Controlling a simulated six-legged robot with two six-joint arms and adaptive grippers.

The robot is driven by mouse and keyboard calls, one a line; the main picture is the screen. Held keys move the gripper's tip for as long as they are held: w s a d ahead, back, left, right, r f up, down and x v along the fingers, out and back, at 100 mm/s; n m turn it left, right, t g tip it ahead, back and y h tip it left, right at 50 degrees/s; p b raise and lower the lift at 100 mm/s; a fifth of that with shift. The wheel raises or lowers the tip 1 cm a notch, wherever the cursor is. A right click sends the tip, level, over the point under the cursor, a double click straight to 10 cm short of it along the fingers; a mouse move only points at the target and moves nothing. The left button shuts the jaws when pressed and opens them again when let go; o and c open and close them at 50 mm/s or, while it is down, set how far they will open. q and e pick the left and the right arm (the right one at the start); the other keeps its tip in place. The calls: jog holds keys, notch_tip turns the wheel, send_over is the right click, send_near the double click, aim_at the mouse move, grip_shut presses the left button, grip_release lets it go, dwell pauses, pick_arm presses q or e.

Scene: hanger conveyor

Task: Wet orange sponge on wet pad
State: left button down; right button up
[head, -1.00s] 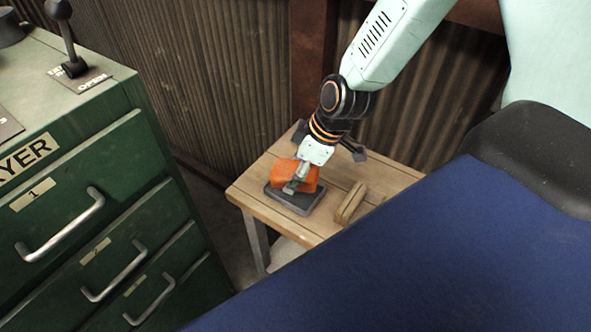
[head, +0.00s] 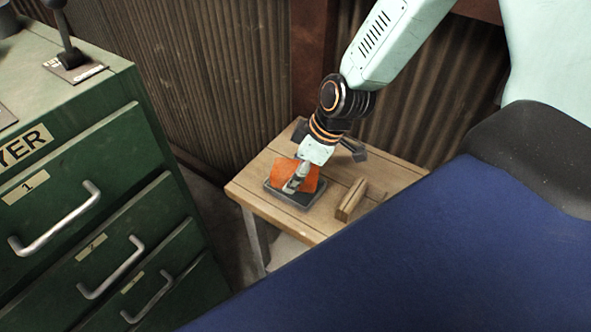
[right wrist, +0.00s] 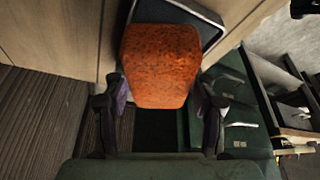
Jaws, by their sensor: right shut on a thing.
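The orange sponge (head: 310,180) is at the dark rectangular pad (head: 292,197) on the small wooden table. My right gripper (head: 296,184) comes down from above and is shut on the sponge. In the right wrist view, the sponge (right wrist: 160,65) sits between the two fingers of the gripper (right wrist: 160,92), with the pad's rim (right wrist: 205,14) behind it. The sponge looks tilted over the pad. I cannot tell whether its underside touches the pad. My left gripper is not in view.
A small wooden block (head: 351,200) lies on the wooden table (head: 250,193), right of the pad. A green drawer cabinet (head: 110,150) with metal handles and a lever stands at the left. Corrugated wall (head: 220,80) closes off the back.

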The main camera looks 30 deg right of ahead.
aim_at(285, 167)
jog(key=shift+s+f+b, duration=0.1)
jog(key=shift+f+b, duration=0.2)
jog(key=shift+f, duration=0.05)
dwell(1.1)
jog(key=shift+r+p, duration=0.8)
jog(key=shift+p, duration=0.05)
notch_tip(285, 167, up, 6)
jog(key=p, duration=0.5)
jog(key=shift+f, duration=0.2)
jog(key=shift+f, duration=0.1)
